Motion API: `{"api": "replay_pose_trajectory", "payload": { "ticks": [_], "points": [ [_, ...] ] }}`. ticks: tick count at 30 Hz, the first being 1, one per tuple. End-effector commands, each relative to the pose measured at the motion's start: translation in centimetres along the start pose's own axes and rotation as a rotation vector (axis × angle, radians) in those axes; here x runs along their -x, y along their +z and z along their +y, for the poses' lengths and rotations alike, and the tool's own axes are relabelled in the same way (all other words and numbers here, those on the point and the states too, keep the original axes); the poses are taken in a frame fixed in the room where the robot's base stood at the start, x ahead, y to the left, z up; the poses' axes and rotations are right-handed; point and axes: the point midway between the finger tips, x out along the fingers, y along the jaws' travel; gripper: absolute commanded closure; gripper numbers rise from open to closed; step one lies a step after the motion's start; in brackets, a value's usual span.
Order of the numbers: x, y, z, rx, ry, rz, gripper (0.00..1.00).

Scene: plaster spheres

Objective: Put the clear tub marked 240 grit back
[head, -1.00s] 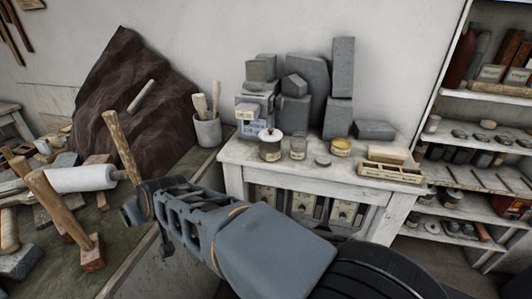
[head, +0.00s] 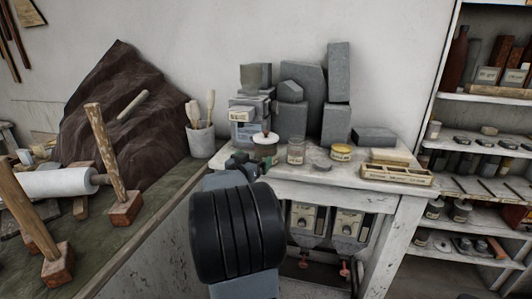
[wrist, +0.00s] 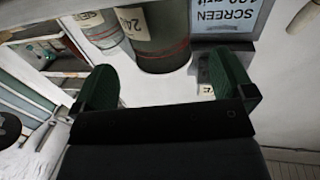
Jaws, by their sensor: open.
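A tub (wrist: 165,40) with a cream label starting "24" and grey-green contents fills the top middle of the wrist view; its top is cut off. It appears to be the white-lidded tub (head: 265,139) on the white bench in the head view, mostly hidden behind my gripper. My gripper (head: 249,164) is at the bench's left front, in front of that tub. In the wrist view my gripper's green fingers (wrist: 165,82) are spread apart and empty, with the tub just beyond their tips.
A box with a blue-white SCREEN label (wrist: 226,18) stands close right of the tub. A clear jar (head: 296,152) and a yellow-topped tub (head: 341,153) stand to its right. Grey blocks (head: 310,95) are behind. Shelves (head: 485,95) stand at right, mallets (head: 110,170) at left.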

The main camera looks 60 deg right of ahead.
Motion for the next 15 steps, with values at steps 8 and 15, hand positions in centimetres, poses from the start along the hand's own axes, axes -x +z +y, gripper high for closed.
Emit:
{"api": "replay_pose_trajectory", "payload": {
  "ticks": [8, 15],
  "points": [
    [-3.3, 0.0, 0.0, -0.002, -0.001, -0.001, 0.0],
    [-4.9, 0.0, 0.1, -0.001, -0.002, -0.001, 0.0]
  ]
}}
